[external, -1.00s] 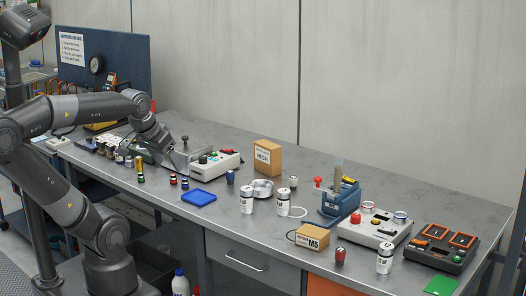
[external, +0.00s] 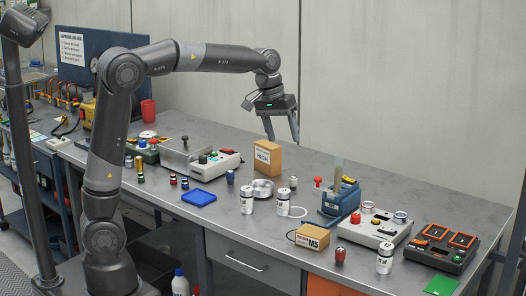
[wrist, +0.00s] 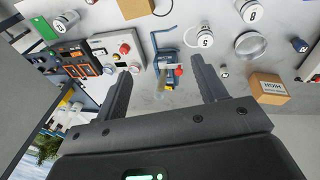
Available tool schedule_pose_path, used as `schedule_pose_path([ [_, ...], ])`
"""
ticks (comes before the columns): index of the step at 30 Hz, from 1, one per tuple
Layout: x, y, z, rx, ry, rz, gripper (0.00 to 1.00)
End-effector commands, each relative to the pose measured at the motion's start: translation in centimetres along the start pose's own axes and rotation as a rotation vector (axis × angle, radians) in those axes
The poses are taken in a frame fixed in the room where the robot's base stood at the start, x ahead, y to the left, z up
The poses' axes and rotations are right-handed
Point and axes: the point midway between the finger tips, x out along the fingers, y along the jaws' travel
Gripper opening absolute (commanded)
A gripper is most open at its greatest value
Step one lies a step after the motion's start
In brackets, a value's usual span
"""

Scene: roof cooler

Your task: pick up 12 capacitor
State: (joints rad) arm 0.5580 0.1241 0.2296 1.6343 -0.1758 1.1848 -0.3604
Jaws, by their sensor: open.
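Three white cylindrical capacitors stand upright on the grey bench. One stands at the front right (external: 384,260); the number on its top in the wrist view (wrist: 67,20) looks like 12 but is small. The other two stand mid-bench, one on the left (external: 247,202) and one on the right (external: 284,203). In the wrist view their tops seem to read 8 (wrist: 250,12) and 5 (wrist: 205,39). My gripper (external: 282,140) is open and empty, raised over the rear of the bench near the cardboard box. Its fingers also show in the wrist view (wrist: 163,72), apart from every capacitor.
A cardboard box (external: 267,157) stands behind mid-bench. A blue fixture (external: 335,206), a white control box (external: 370,233) and a black-orange tray (external: 440,248) fill the right. An M5 box (external: 308,237) and a dark red-topped part (external: 340,256) are near the front-right capacitor.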

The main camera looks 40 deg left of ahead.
Motion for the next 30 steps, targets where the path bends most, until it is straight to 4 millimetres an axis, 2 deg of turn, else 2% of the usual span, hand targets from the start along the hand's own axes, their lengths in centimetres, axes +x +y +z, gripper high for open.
schedule_pose_path([
  [1, 1.3, 2.1, -0.8, 0.006, -0.018, -0.008, 0.65],
  [6, 5.2, 8.6, -2.1, 0.008, -0.064, -0.037, 0.65],
  [9, 7.8, 12.5, -2.2, 0.016, -0.086, -0.060, 0.65],
  [14, 12.4, 19.0, -1.1, 0.038, -0.115, -0.102, 0.65],
  [18, 16.6, 24.4, 1.1, 0.067, -0.133, -0.141, 0.65],
  [21, 19.2, 27.4, 2.9, 0.087, -0.140, -0.166, 0.65],
  [24, 21.1, 29.6, 4.5, 0.103, -0.143, -0.184, 0.65],
  [30, 23.1, 31.0, 6.0, 0.115, -0.147, -0.201, 0.65],
])
